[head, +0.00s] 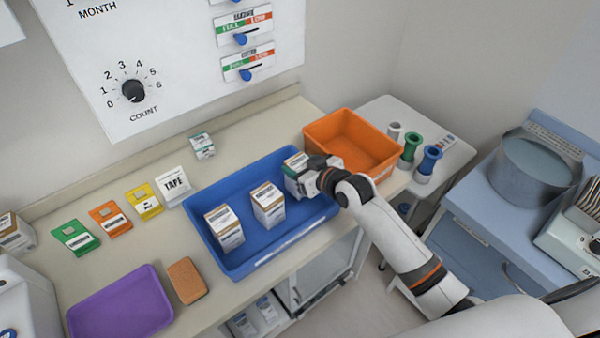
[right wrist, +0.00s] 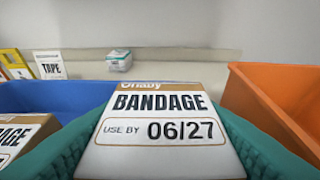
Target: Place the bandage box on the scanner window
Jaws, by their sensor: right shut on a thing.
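My right gripper (head: 308,178) is shut on a bandage box (head: 294,160) at the right end of the blue tray (head: 236,266). In the right wrist view the held box (right wrist: 160,128) is white with a tan band and reads "BANDAGE, USE BY 06/27". Teal finger pads touch it on both sides. Whether it touches the tray floor I cannot tell. Two similar boxes stand in the tray, one in the middle (head: 268,205) and one at the left (head: 224,228). I cannot clearly make out a scanner window. My left gripper is not in view.
An empty orange bin (head: 352,143) adjoins the tray's right end. A small green-white box (head: 202,146), a TAPE card (head: 173,186), coloured packets, a purple tray (head: 120,305) and a brown block (head: 187,280) lie on the counter. Blue and green spools (head: 428,163) stand at the right.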

